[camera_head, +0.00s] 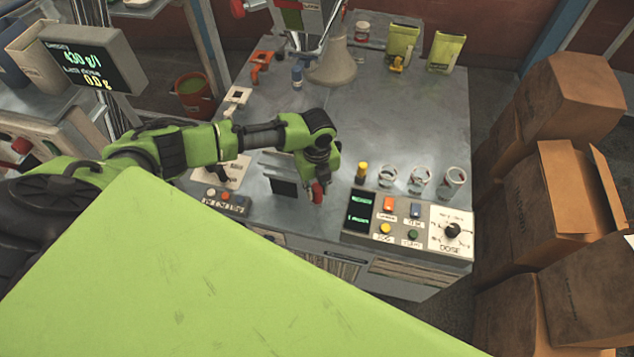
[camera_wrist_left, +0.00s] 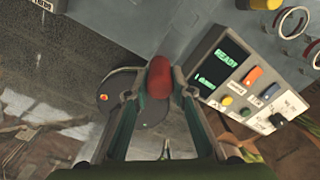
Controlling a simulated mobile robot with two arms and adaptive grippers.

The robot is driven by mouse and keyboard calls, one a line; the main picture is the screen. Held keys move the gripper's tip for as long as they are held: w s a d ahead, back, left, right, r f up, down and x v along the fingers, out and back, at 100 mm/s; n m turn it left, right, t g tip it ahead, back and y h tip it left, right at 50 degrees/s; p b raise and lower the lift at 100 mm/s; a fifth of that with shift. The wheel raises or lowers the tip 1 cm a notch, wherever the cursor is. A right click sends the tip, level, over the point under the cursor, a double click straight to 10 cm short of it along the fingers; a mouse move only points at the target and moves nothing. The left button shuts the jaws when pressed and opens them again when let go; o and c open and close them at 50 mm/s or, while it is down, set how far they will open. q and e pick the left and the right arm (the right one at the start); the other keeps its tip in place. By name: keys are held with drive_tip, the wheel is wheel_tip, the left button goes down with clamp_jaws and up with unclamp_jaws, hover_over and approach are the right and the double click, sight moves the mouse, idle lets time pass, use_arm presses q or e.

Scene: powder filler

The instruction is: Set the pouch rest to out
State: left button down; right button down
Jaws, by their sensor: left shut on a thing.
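My left gripper (camera_head: 320,172) reaches in from the left and points down over the front part of the metal table. It is shut on a red knob (camera_head: 318,192). In the left wrist view, the red knob (camera_wrist_left: 160,77) sits between the two fingertips of the left gripper (camera_wrist_left: 160,90). A dark grey rounded part (camera_wrist_left: 118,100) with a small orange dot shows beside and behind the knob. I cannot tell for sure whether this is the pouch rest or which setting it is in. My right gripper is not in view.
A control box (camera_head: 400,222) with buttons, a dial and a green display stands right of the gripper. Several glass cups (camera_head: 420,180) stand behind it. A metal funnel (camera_head: 332,65) and yellow-green pouches (camera_head: 403,42) are farther back. Cardboard boxes (camera_head: 565,190) stack at the right.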

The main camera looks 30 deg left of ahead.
use_arm(q)
drive_tip(key=shift+s+d, duration=0.1)
drive_tip(key=shift+s, duration=0.1)
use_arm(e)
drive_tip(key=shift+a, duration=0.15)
use_arm(q)
drive_tip(key=c, duration=2)
unclamp_jaws()
drive_tip(key=shift+f, duration=0.1)
drive_tip(key=shift+o, duration=1.2)
drive_tip(key=shift+r, duration=0.25)
wheel_tip(320, 180, up, 12)
drive_tip(key=shift+f, duration=0.15)
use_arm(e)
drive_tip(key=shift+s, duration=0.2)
use_arm(q)
drive_tip(key=shift+s, duration=0.1)
